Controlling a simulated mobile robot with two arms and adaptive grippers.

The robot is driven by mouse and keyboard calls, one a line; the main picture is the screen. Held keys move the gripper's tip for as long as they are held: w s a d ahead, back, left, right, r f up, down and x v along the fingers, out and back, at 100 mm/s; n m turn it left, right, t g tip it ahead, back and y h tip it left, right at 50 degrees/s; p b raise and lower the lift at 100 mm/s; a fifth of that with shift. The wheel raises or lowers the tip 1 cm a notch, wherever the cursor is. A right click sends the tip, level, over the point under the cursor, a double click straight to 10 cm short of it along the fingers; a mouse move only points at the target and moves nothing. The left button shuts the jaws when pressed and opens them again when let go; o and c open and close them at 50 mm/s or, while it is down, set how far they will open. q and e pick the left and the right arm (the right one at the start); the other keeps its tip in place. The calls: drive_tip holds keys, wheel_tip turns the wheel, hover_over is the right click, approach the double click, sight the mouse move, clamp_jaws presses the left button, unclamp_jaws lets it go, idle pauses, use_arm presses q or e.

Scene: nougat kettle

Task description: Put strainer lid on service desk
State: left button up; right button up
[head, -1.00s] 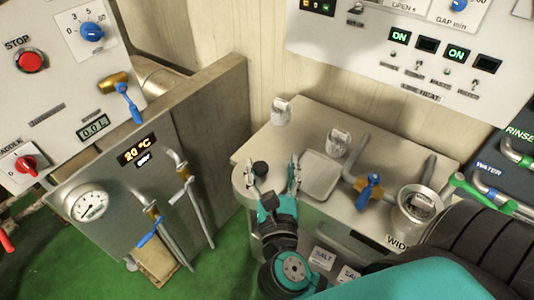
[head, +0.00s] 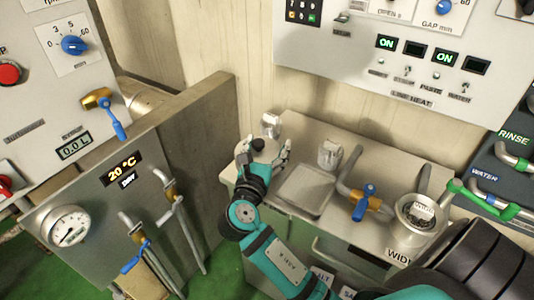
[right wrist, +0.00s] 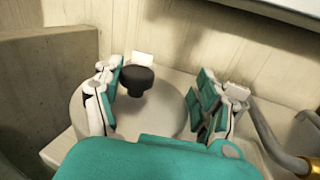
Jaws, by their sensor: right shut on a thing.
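The strainer lid is a pale grey disc (right wrist: 152,112) with a black knob (right wrist: 138,80). In the head view it shows at the back left of the service desk (head: 345,132), with its knob (head: 258,144) upward. My right gripper (head: 262,157) has one finger on each side of the lid and is shut on it. The right wrist view also shows the fingers (right wrist: 152,108) at the lid's two sides. The lid is over the desk top; I cannot tell whether it touches it. My left gripper is not in view.
Two white containers (head: 271,124) (head: 330,153) stand at the back of the desk. A shallow square tray (head: 303,190) lies right of the gripper. A metal panel (head: 200,135) stands left.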

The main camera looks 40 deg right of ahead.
sight(267, 156)
drive_tip(key=shift+w+d, duration=0.25)
drive_tip(key=shift+w, duration=0.15)
drive_tip(key=shift+w+d+f, duration=0.1)
drive_tip(key=shift+f, duration=1.7)
drive_tip(key=o, duration=1.4)
drive_tip(key=shift+f, duration=0.15)
